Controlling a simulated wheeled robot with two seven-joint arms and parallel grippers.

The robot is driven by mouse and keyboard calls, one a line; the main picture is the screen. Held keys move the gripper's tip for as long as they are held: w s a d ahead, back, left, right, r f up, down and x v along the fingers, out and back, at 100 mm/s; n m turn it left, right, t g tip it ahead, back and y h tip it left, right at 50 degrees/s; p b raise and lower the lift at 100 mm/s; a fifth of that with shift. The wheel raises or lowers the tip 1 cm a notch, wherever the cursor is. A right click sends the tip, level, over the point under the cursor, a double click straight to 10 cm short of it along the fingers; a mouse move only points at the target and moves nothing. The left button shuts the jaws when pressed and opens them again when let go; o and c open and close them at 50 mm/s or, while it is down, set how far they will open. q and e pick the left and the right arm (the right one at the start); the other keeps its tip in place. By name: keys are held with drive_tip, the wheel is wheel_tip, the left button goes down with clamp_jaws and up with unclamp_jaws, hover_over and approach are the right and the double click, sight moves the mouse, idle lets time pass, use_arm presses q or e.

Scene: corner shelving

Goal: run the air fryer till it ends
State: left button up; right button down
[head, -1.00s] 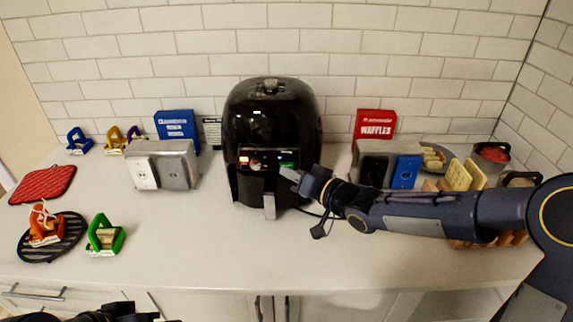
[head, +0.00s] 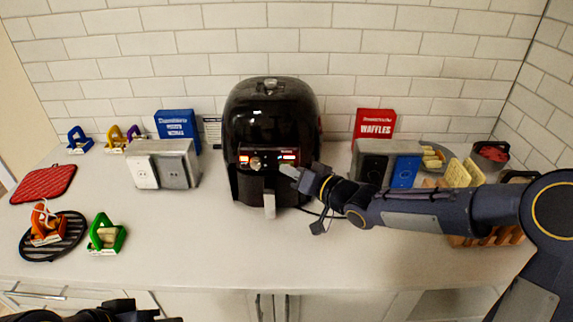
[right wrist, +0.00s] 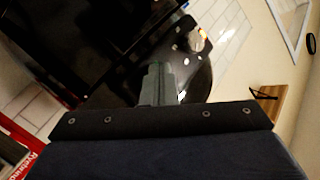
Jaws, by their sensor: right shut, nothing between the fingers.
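The black air fryer (head: 272,115) stands on the counter against the tiled wall. Its front panel has a silver knob (head: 256,163), an orange-lit light or button at the left and pale lit ones at the right. Its drawer handle (head: 269,203) points forward and the drawer looks shut. My right gripper (head: 288,171) is shut and empty, its tip at the right side of the panel, touching or very near it. In the right wrist view the closed fingers (right wrist: 157,84) point at the dark, glossy fryer body (right wrist: 95,45). My left gripper (head: 145,312) shows only partly at the bottom edge.
Left of the fryer are a two-unit grey box (head: 178,165), a blue box (head: 177,125), a black trivet (head: 68,240) and a red mitt (head: 43,184). Right are a red waffles box (head: 375,125) and several kitchen items. The counter front (head: 210,245) is clear.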

idle(0.4)
drive_tip(key=shift+s+b, duration=0.35)
drive_tip(key=shift+s, duration=0.35)
drive_tip(key=s+b, duration=0.2)
drive_tip(key=s, duration=0.3)
idle(0.5)
